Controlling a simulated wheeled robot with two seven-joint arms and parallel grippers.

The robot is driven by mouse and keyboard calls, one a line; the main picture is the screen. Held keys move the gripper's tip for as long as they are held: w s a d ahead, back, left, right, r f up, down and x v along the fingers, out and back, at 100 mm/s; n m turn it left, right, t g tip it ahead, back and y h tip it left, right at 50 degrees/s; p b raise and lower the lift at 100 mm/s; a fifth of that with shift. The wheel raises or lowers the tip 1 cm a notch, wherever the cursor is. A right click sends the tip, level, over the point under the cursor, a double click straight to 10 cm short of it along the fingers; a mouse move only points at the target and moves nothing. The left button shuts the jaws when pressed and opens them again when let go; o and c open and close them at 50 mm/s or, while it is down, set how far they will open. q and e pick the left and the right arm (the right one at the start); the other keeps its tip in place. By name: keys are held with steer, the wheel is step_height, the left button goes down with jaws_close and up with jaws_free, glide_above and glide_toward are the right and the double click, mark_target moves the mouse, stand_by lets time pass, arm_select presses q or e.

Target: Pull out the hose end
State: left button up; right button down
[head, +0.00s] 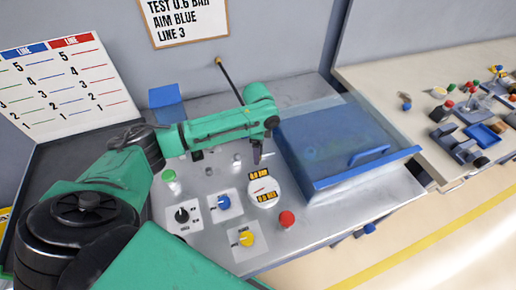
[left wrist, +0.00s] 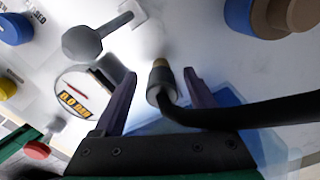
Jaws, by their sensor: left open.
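The hose end (left wrist: 160,80) is a dark grey collar with a brass-coloured tip, in the left wrist view. Its black hose (left wrist: 250,115) bends away to the right. My left gripper (left wrist: 159,74) is open, with one dark finger on each side of the hose end and a gap to both. In the head view my left gripper (head: 257,152) points down over the panel, left of the blue-lidded box. There a black hose (head: 231,83) slants down from the wall and passes behind my green arm; the hose end is hidden. My right gripper is not in view.
The metal panel (head: 205,250) carries a round gauge (head: 264,191), a red button (head: 287,219), a green button (head: 169,176) and several knobs. A box with a blue transparent lid (head: 335,145) stands close right of the gripper. A grey knobbed lever (left wrist: 85,42) is near the hose end.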

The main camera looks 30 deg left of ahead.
arm_select(q)
steer(key=c, duration=0.4)
jaws_close()
steer(key=c, duration=0.6)
jaws_free()
steer(key=shift+c, duration=0.7)
steer(key=shift+r+p, duration=0.25)
steer(key=shift+p, duration=0.15)
